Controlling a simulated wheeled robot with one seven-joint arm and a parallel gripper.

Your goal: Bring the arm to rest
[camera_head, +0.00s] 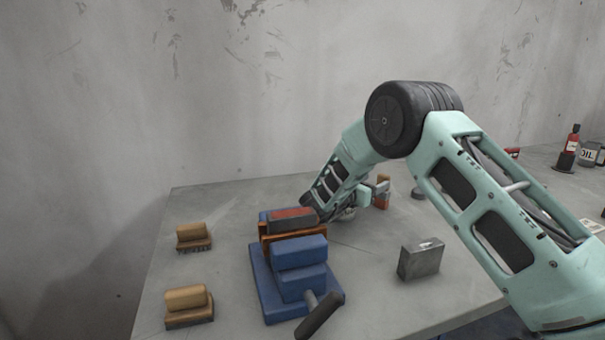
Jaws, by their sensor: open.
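My pale green arm (500,230) reaches in from the lower right, bends at a black elbow joint (385,120) and slopes down to the left over the table. Its forearm (345,175) ends just behind and right of the blue vise (300,253). My gripper (347,213) shows only as a small grey part low beside the wrist; its fingers are mostly hidden. I see nothing held in it. A dark block with a red top (292,218) sits at the vise's back, by the orange-brown jaw faces. Whether the wrist touches this block cannot be told.
Two wooden brushes (193,237) (188,305) lie at the left. A grey metal block (420,260) stands right of the vise. An orange-brown item (382,192) stands behind my wrist. Bottles and an oil can (589,154) stand far right. A wall (200,90) rises behind the table (215,200).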

